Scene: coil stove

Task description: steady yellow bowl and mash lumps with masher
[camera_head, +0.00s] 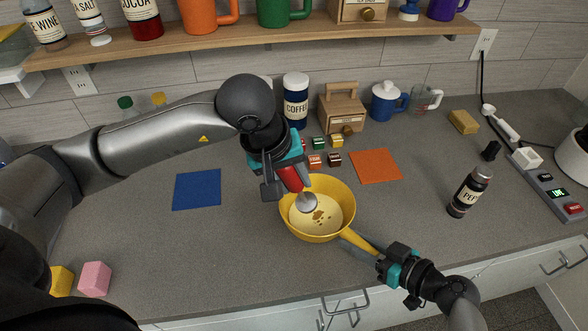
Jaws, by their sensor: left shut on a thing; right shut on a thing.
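The yellow bowl (344,205) with a long handle stands on the grey counter near its front edge. It holds a pale mash with small brown lumps (320,215). My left gripper (284,176) is shut on the masher (291,179), by its red handle, above the bowl's back left rim. The masher's grey head (307,203) is tilted down inside the bowl; whether it touches the mash I cannot tell. My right gripper (381,259) is shut on the end of the bowl's handle, at the counter's front edge.
A pepper bottle (469,192) stands right of the bowl. A blue mat (197,189) and an orange mat (376,166) lie flat. Small boxes (315,161) sit behind the bowl. Pink (95,279) and yellow (62,281) blocks are at front left. A power strip (547,187) is at right.

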